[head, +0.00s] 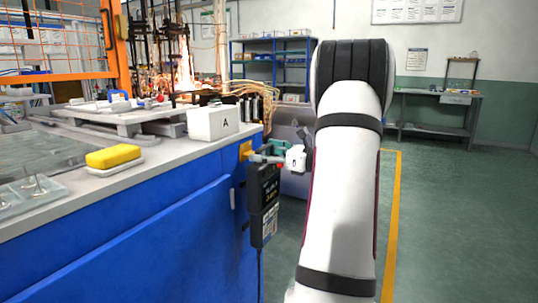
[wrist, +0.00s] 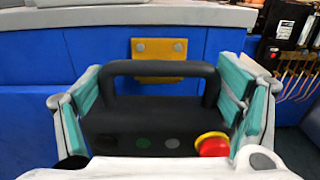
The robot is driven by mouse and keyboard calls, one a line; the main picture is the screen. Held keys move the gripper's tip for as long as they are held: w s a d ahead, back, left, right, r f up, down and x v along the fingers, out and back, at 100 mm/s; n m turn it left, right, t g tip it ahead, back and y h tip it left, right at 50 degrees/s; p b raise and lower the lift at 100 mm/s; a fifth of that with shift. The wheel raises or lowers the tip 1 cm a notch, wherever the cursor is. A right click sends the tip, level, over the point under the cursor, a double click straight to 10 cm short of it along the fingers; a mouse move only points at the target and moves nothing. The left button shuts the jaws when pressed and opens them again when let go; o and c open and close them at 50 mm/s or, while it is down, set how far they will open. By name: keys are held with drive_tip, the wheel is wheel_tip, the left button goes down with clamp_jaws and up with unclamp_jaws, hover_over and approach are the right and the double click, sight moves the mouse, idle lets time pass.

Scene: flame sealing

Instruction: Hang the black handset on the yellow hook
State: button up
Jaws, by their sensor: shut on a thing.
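The yellow hook (wrist: 158,50) is a bolted plate on the blue bench face, just beyond the handle. It also shows in the head view (head: 245,150). I cannot tell whether handle and hook touch.
The blue bench (head: 150,240) fills the left, with a white box marked A (head: 213,122) and a yellow sponge (head: 113,156) on top. Cables and dark units (wrist: 285,25) stand beyond its corner. The green floor (head: 455,230) at right is free.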

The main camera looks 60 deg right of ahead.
drive_tip(key=shift+w+a+b, duration=0.15)
drive_tip(key=shift+w+b, duration=0.3)
drive_tip(key=shift+w, duration=0.8)
drive_tip(key=shift+w+f, duration=0.5)
drive_tip(key=shift+w, duration=0.05)
drive_tip(key=shift+f, duration=0.1)
drive_tip(key=o, duration=1.8)
drive_tip(key=shift+f, duration=0.15)
drive_tip(key=s, duration=1.2)
drive_tip(key=shift+d, duration=0.4)
